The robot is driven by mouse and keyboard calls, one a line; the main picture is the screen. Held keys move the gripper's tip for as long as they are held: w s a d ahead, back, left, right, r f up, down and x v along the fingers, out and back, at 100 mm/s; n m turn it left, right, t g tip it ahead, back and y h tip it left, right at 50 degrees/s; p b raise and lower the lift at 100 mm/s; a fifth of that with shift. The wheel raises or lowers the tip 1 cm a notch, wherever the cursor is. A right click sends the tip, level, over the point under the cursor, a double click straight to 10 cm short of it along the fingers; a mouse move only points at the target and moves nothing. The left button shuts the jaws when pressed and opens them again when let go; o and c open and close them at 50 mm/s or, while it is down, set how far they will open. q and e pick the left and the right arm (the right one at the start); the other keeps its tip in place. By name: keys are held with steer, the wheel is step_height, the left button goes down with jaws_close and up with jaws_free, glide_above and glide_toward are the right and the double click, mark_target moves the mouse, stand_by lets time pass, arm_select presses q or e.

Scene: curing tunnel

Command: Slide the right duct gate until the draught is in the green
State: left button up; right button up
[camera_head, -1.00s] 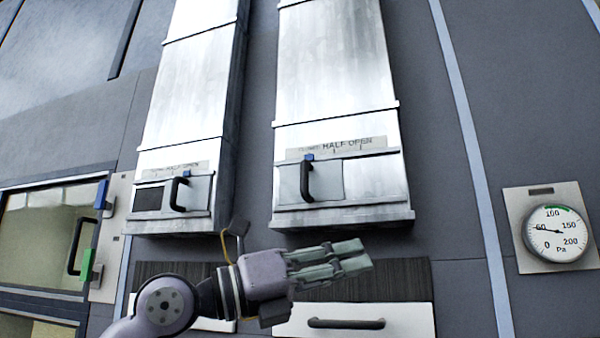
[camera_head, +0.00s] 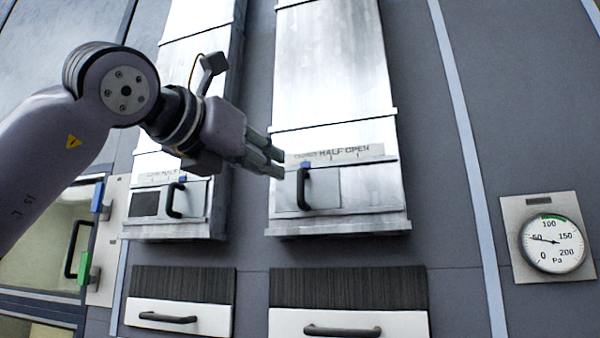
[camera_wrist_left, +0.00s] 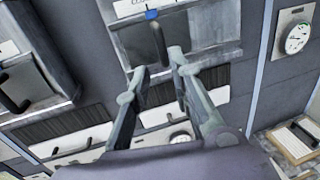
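The right duct gate (camera_head: 326,190) is a grey sliding plate low on the right metal duct, with an upright black handle (camera_head: 303,190) and a blue marker under the "CLOSED" end of its scale. The handle also shows between the fingertips in the left wrist view (camera_wrist_left: 161,42). The draught gauge (camera_head: 553,256) reads about 50 Pa, below its green band near the top of the dial. My left gripper (camera_head: 279,162) is open and empty, its tips just up and left of the handle in the head view; contact cannot be told. My right gripper is out of view.
Drawers with dark handles (camera_head: 342,331) sit below both ducts. A glazed door (camera_head: 45,240) with blue and green blocks is at the left. The wall between right duct and gauge is clear.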

mark_target(299, 181)
arm_select(q)
steer(key=p+x, duration=0.5)
steer(key=x, duration=0.5)
steer(key=shift+d+r, duration=0.1)
steer(key=shift+r, duration=0.05)
steer(key=shift+w+d, duration=0.35)
steer(key=shift+w, duration=0.25)
steer(key=shift+c, duration=0.2)
jaws_close()
